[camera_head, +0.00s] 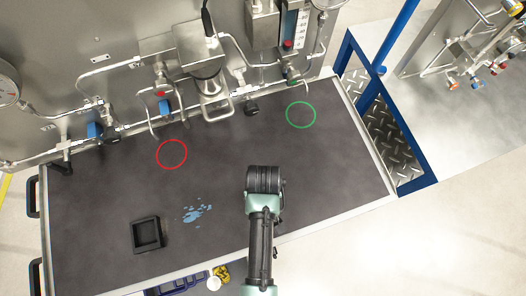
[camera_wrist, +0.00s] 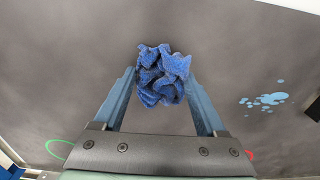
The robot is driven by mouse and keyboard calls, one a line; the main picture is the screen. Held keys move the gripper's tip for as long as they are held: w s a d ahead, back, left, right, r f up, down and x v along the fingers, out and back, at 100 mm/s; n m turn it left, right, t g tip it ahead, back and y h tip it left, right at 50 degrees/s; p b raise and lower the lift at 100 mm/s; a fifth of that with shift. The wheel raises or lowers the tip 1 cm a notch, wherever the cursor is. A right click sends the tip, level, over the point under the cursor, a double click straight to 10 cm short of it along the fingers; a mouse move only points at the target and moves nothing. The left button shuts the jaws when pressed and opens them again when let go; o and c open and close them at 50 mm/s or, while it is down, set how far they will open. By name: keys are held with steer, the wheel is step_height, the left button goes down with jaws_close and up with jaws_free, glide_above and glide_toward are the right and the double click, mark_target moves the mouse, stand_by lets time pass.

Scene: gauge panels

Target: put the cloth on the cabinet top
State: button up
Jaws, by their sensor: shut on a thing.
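The crumpled blue cloth (camera_wrist: 162,72) is between the fingers of my gripper (camera_wrist: 160,92) in the wrist view, and the fingers are shut on it. In the head view my arm reaches in from the bottom over the cabinet top (camera_head: 335,170), a dark grey surface with a pale rim. The cloth and the fingers are hidden there beneath my dark wrist. The cabinet top also fills the background of the wrist view (camera_wrist: 60,70). I cannot tell how high the cloth is above it, or whether they touch.
A light blue spill (camera_head: 195,214) and a black square tray (camera_head: 147,235) lie left of my arm. A red ring (camera_head: 172,154) and a green ring (camera_head: 301,115) mark the surface. Pipes and valves (camera_head: 205,80) line the back edge. The right part is clear.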

steer(key=shift+f, duration=0.15)
steer(key=o, duration=1.2)
steer(key=shift+o, duration=0.2)
